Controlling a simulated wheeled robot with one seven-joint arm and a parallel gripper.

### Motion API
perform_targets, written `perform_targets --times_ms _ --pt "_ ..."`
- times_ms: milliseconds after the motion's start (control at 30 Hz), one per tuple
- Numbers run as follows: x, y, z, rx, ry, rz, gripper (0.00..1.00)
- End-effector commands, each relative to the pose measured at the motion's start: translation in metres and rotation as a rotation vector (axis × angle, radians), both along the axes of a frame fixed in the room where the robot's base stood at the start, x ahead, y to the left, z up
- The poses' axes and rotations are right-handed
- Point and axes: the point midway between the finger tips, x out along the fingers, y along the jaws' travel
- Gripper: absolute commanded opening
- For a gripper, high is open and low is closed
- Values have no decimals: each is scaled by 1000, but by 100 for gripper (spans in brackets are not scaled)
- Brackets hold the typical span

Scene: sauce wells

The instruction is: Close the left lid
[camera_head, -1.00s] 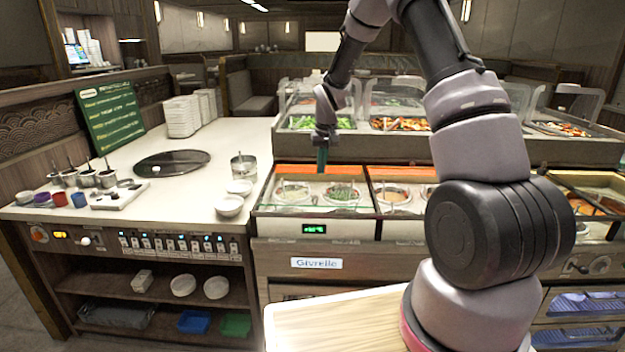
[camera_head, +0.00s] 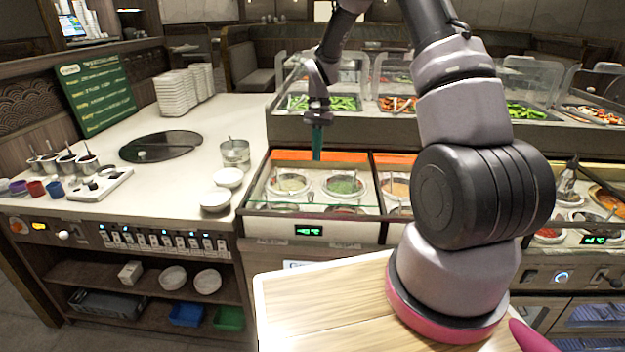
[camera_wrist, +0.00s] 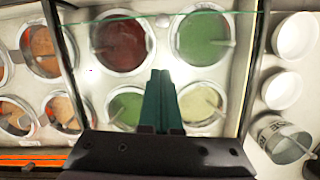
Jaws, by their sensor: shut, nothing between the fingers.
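The left sauce well (camera_head: 256,192) is a framed bay with a clear glass pane and an orange strip (camera_head: 345,156) along its back edge. The pane's thin green edge (camera_head: 300,212) runs along the front; how far the lid is open is hard to tell. My gripper (camera_head: 317,156) points down at the back of this bay, near the orange strip, with its dark green fingers shut and empty. In the wrist view the shut fingers (camera_wrist: 160,78) lie over the bay, between the round sauce pots. Whether they touch the lid cannot be told.
A neighbouring sauce bay (camera_head: 396,188) adjoins on the right, partly behind my arm. White bowls (camera_head: 228,178) and a metal pot (camera_head: 235,152) stand on the counter left of the bay. Food trays under clear guards (camera_head: 335,103) rise behind it.

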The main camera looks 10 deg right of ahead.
Motion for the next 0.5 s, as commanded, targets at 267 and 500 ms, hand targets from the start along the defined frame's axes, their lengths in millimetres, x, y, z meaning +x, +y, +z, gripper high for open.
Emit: perform_targets --times_ms 267,500 --pt "-12 6 -59 1 4 1 0" --pt "-39 20 -66 0 1 2 0"
